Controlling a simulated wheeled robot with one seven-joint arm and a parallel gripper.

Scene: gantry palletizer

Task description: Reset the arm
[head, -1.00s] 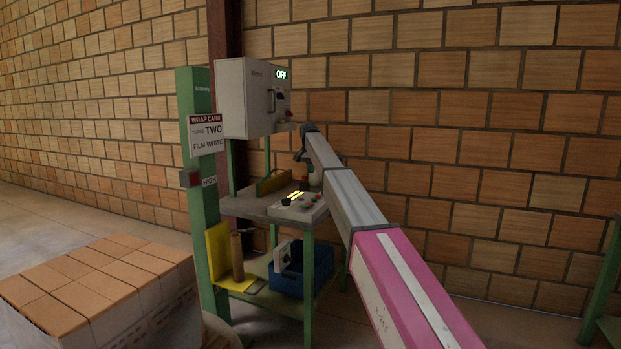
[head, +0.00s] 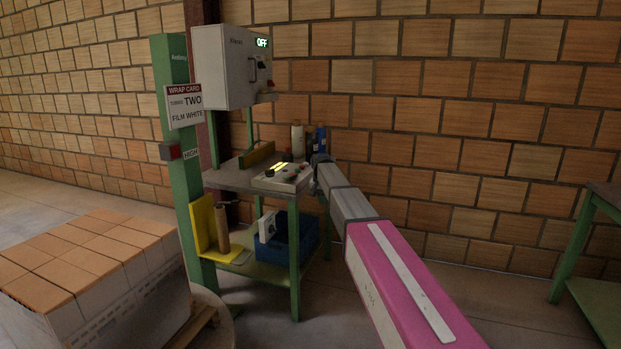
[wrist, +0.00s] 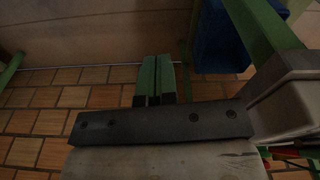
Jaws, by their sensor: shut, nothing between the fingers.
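My arm reaches from the lower right of the head view, pink then grey, and its far end (head: 320,162) is just right of the control panel (head: 283,177) on the bench. The fingers cannot be made out there. In the wrist view my gripper (wrist: 156,62) shows two green fingers side by side, shut and empty. The bench's blue bin (wrist: 222,38) and a green leg (wrist: 262,28) are beyond it, to the right. The fingers seem to touch nothing.
A white cabinet (head: 222,66) reading OFF hangs over the bench (head: 232,178). Bottles (head: 310,142) stand at its back. A green post (head: 172,120) bears a wrap card (head: 184,106). Stacked cartons (head: 85,255) stand left, another green table (head: 585,235) right. Floor between is clear.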

